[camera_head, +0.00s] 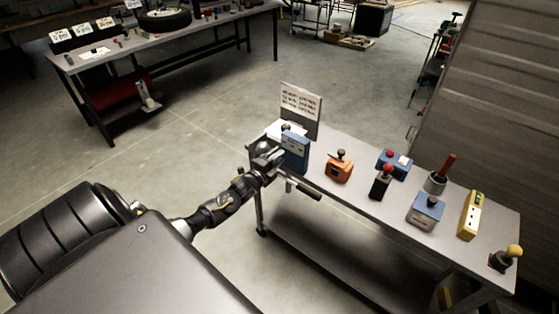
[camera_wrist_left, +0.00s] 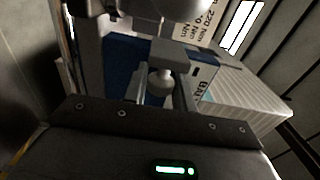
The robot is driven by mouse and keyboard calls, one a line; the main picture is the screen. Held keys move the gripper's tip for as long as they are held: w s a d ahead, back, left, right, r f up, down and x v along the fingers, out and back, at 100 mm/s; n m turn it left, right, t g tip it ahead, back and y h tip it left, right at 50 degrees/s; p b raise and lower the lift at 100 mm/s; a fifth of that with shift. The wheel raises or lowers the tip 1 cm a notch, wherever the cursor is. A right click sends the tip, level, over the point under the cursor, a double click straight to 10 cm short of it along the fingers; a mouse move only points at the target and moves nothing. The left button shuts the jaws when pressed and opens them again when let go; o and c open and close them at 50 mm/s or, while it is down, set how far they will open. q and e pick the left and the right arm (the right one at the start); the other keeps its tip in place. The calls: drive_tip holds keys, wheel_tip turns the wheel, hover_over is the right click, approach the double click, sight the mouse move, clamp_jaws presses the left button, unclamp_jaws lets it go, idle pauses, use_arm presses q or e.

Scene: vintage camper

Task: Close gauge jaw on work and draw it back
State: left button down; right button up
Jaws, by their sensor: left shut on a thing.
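The gauge appears to be the blue box-shaped device (camera_head: 294,153) at the near left end of the bench, below an upright card. My left gripper (camera_head: 268,164) is at its left side. In the left wrist view the fingers are shut on a pale rounded knob (camera_wrist_left: 160,84), in front of the blue body (camera_wrist_left: 119,66). A dark-handled rod (camera_head: 308,190) sticks out to the right just below the gripper. The gauge jaw and the work cannot be told apart, as the gripper and wrist hide that part. My right gripper is not in view.
Along the bench (camera_head: 345,199) stand an orange device (camera_head: 339,169), a red-knobbed lever (camera_head: 382,184), blue boxes, a yellow box (camera_head: 470,215) and a yellow-knobbed lever (camera_head: 507,257). The card panel (camera_head: 300,104) rises behind the gauge. Open floor lies left of the bench.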

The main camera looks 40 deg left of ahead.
sight(269, 155)
use_arm(q)
drive_tip(key=a+b, duration=0.1)
drive_tip(key=a, duration=0.1)
drive_tip(key=shift+a+f, duration=0.15)
drive_tip(key=shift+a, duration=0.25)
drive_tip(key=shift+a+r, duration=0.3)
drive_tip(key=c, duration=1.5)
unclamp_jaws()
drive_tip(key=shift+a, duration=0.1)
drive_tip(key=o, duration=0.3)
drive_tip(key=shift+s+a+f, duration=0.1)
drive_tip(key=shift+a+f, duration=0.05)
drive_tip(key=shift+a, duration=0.1)
drive_tip(key=shift+o, duration=0.2)
drive_tip(key=shift+d, duration=0.4)
drive_tip(key=shift+s, duration=0.25)
drive_tip(key=s+b, duration=0.1)
drive_tip(key=s, duration=0.9)
drive_tip(key=shift+b, duration=0.3)
drive_tip(key=shift+s, duration=0.1)
